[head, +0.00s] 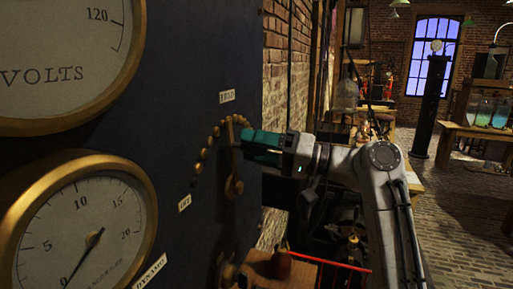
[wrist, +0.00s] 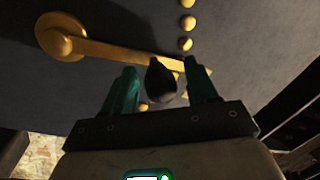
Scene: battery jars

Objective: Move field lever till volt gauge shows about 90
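The field lever (head: 233,165) is a brass arm on a dark panel, pivoted at its lower end and pointing nearly straight up among an arc of brass studs. In the wrist view the lever (wrist: 120,50) runs from a round brass pivot to a black knob (wrist: 161,82). My gripper (head: 246,147) is at the lever's upper part. In the wrist view its teal fingers (wrist: 160,75) stand on either side of the knob, with a gap on each side. The volt gauge (head: 60,75) is cut off at upper left; its "120" mark shows, but no needle.
Below is an ampere gauge (head: 85,225) with its needle near 0. A "FIELD" label (head: 227,96) is above the studs and an "OFF" label (head: 185,202) at lower left. A wooden ledge with a red rod (head: 330,261) lies below my arm. Open brick floor is at right.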

